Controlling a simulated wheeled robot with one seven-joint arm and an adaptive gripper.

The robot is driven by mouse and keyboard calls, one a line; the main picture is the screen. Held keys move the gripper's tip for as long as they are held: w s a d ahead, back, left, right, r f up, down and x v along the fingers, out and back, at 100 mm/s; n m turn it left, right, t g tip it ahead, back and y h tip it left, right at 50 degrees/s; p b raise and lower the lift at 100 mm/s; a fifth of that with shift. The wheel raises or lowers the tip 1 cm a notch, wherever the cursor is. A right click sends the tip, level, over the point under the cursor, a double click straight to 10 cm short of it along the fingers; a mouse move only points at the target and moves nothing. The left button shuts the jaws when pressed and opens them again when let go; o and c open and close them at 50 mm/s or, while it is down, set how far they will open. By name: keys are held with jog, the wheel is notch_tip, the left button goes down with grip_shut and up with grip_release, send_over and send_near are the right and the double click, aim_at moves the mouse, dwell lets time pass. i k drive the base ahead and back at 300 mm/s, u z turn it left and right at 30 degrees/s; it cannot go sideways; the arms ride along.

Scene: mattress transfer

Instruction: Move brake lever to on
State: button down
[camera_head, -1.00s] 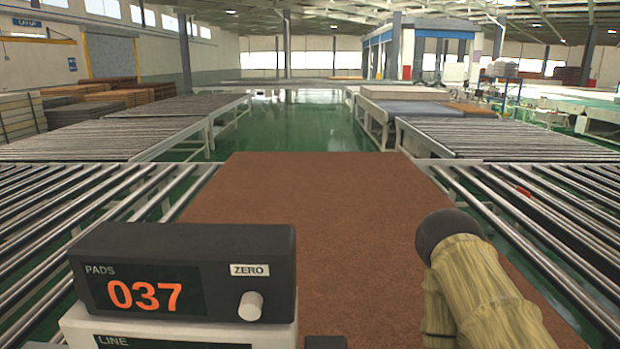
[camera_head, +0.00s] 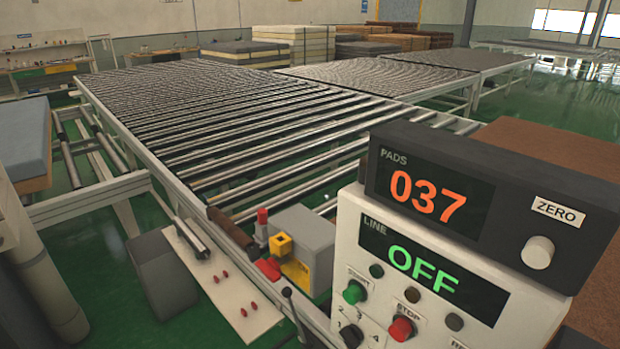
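A thin dark lever with a round black knob (camera_head: 288,294) stands at the bottom centre, left of the control box; it leans a little to the left. I cannot tell from any label whether it is the brake lever or which position is on. Its lower end runs out of the picture. My gripper is not in view.
The white control box (camera_head: 350,225) has a LINE display (camera_head: 425,265) reading OFF, with a PADS counter (camera_head: 430,195) reading 037 above. A grey box with a yellow block (camera_head: 281,245) stands beside it. A roller conveyor (camera_head: 260,115) stretches behind. A blue-topped pad (camera_head: 25,140) lies far left.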

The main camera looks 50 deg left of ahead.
aim_at(287, 292)
jog(key=k, duration=1.35)
jog(key=u, duration=1.15)
jog(key=k, duration=0.45)
jog(key=u, duration=1.55)
jog(key=i, duration=1.05)
jog(key=z, duration=1.95)
